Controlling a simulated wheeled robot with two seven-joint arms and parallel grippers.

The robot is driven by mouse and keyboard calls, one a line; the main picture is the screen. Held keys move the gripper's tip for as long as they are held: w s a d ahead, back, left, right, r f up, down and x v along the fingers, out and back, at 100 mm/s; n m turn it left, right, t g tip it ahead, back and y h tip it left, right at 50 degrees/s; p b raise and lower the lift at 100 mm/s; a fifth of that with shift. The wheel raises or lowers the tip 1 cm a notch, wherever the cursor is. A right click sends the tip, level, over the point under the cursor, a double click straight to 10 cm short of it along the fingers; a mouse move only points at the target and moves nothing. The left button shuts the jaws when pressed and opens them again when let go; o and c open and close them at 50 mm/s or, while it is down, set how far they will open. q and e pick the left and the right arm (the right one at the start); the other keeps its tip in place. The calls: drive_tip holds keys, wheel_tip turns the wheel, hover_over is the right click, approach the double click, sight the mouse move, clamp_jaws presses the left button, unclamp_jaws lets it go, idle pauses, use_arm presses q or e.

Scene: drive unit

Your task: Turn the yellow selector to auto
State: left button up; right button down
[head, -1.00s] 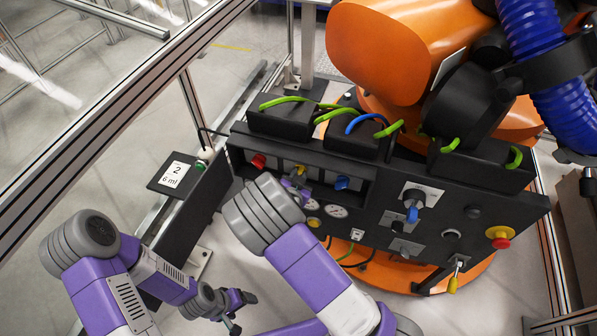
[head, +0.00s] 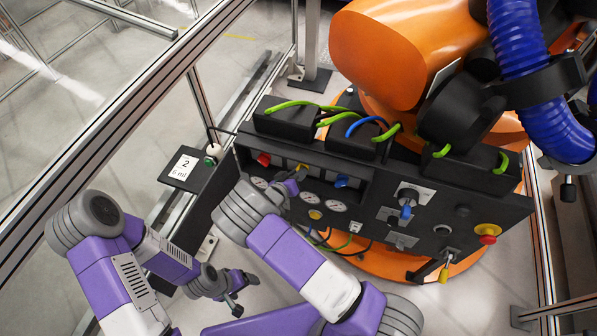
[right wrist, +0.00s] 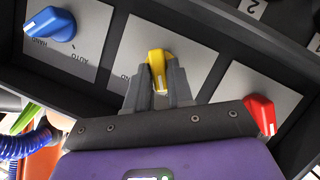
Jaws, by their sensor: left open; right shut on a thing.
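The yellow selector (head: 303,167) sits on the black control panel (head: 375,205), between a red and a blue selector. In the right wrist view the yellow selector (right wrist: 157,62) is between the two grey fingers of my right gripper (right wrist: 158,88), which is shut on it. A pale mark on the knob points toward the bottom of the picture; its plate lettering is mostly hidden by the fingers. In the head view my right gripper (head: 295,181) reaches the panel and partly covers that area. My left gripper (head: 240,290) is open and empty, low and away from the panel.
The red selector (right wrist: 261,112) and blue selector (right wrist: 50,25) flank the yellow one; the blue plate reads HAND and AUTO. A red-and-yellow stop button (head: 487,233) is on the right of the panel. A fence frame (head: 120,110) runs along the left.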

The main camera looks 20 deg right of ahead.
drive_tip(key=shift+a+f+n+h, duration=0.15)
drive_tip(key=shift+n+h, duration=0.35)
drive_tip(key=shift+n, duration=0.3)
drive_tip(key=c, duration=1.1)
unclamp_jaws()
drive_tip(key=v, duration=0.7)
drive_tip(key=shift+s+a, duration=0.15)
drive_tip(key=shift+a, duration=0.05)
